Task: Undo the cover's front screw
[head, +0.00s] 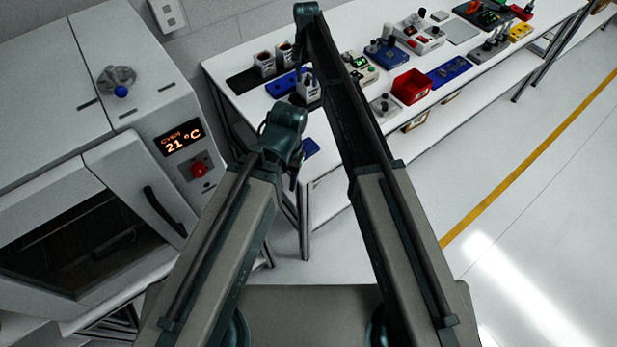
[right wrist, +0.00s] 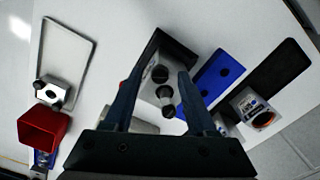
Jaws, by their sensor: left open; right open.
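A pale servo unit (right wrist: 150,90) with dark parts stands between my right gripper's fingers in the right wrist view; it also shows on the table in the head view (head: 309,92). Two round dark heads show on it, an upper one (right wrist: 160,73) and a lower one (right wrist: 165,92) with a dark stem below. I cannot tell how far either screw is turned. My right gripper (right wrist: 165,72) is open, its fingers on either side of these heads; contact is unclear. My left gripper (head: 293,178) is open, low by the table's front edge, away from the servo.
A blue tray with holes (right wrist: 218,78) and a black mat (right wrist: 268,80) lie beside the servo. A red bin (head: 411,87) and several devices stand farther right. A white oven-like cabinet (head: 110,150) is at left. Floor at right is free.

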